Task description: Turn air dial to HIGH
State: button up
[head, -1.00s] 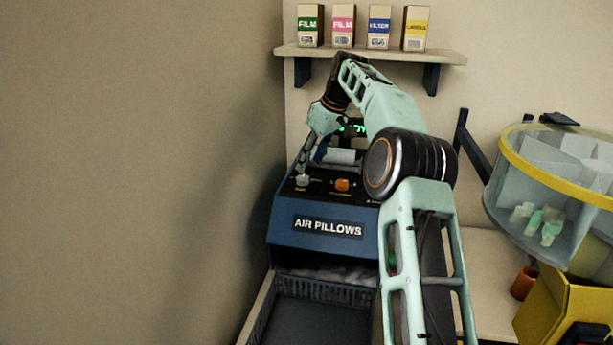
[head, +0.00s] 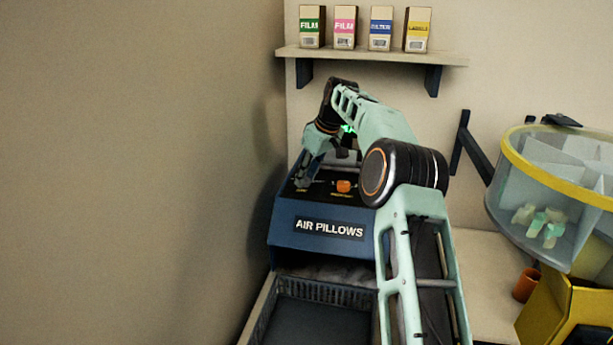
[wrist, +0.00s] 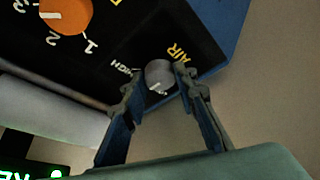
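The air dial (wrist: 159,74) is a small grey round knob on the black panel, between the words AIR and HIGH in the wrist view. A small pale mark shows at its lower edge; I cannot tell clearly where the dial points. My gripper (wrist: 158,70) is open, with one finger on each side of the dial. The right finger is very close to the knob, and a gap shows on the left; contact is unclear.
An orange dial (head: 343,186), with numbers around it in the wrist view (wrist: 66,14), sits beside the air dial. The blue AIR PILLOWS machine (head: 283,228) stands near the left wall, with a dark basket (head: 300,292) below. A green-lit display (wrist: 30,172) is behind.

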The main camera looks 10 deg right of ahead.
jog(key=c, duration=0.4)
jog(key=shift+o, duration=0.2)
jog(key=shift+m, duration=0.3)
jog(key=m, duration=0.1)
jog(key=m+h, duration=0.1)
jog(key=m, duration=0.1)
jog(key=shift+s+a+t, duration=0.1)
jog(key=shift+a+t, duration=0.1)
jog(key=shift+t, duration=0.1)
jog(key=m, duration=0.1)
jog(key=m+h, duration=0.1)
jog(key=m, duration=0.1)
jog(key=shift+a+r+m+p, duration=0.15)
jog(key=shift+a+m+p, duration=0.05)
jog(key=shift+m+p, duration=0.1)
jog(key=shift+m+h+p, duration=0.6)
jog(key=shift+m+h, duration=0.2)
jog(key=shift+m, duration=0.6)
jog(key=o, duration=1.2)
jog(key=shift+c, duration=0.2)
